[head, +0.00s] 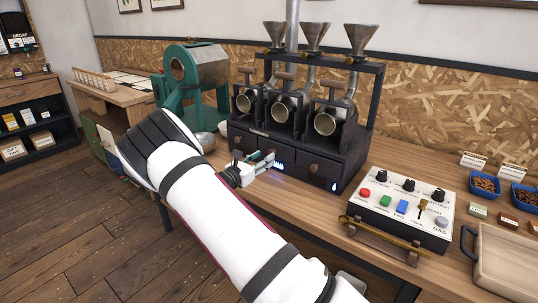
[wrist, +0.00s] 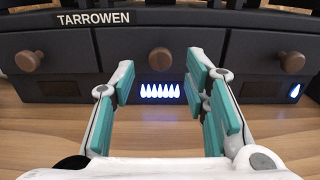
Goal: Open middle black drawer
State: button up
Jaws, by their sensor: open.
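The middle black drawer (wrist: 145,45) is the centre one of three drawers low on the black sample roaster (head: 345,150). It appears shut, and its round brown knob (wrist: 159,60) faces me. A lit row of blue-white flames (wrist: 160,91) shows just below the knob. My gripper (wrist: 162,100) is open, its teal-padded fingers spread to either side of the knob's line. The fingers appear short of the knob and a little below it; nothing is between them. In the head view my gripper (head: 262,165) is in front of the middle drawer and hides part of it.
The left drawer (wrist: 60,60) and right drawer (wrist: 270,55) flank the middle one, each with a brown knob. A control box (head: 400,208) and wooden tray (head: 505,262) stand to the right on the wooden counter (head: 385,160). A green roaster (head: 190,75) stands left.

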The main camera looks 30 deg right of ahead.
aim_at(270, 152)
jog(key=shift+x, duration=2.3)
grip_shut()
jog(key=shift+a, duration=0.1)
